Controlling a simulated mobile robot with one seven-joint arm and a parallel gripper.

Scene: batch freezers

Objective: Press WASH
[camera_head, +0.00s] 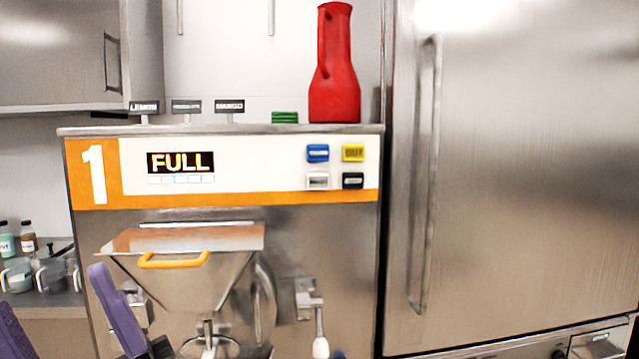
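The batch freezer's front panel (250,168) has a large "1" on orange at left and a display (180,162) reading "FULL". At its right are a blue button (318,153), a yellow button (353,153) that seems to read "OUT", a white button (318,181) and a black button (352,181). The labels are too small to tell which says WASH. My gripper (50,289) shows at the lower left as two purple fingers, spread apart with nothing visible between them. It is below and well left of the buttons.
A hopper with a lid (185,238) and yellow handle (173,260) juts from the freezer's front, right of my gripper. A lever (319,325) hangs below the buttons. A red jug (335,75) stands on top. A steel door (520,180) fills the right.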

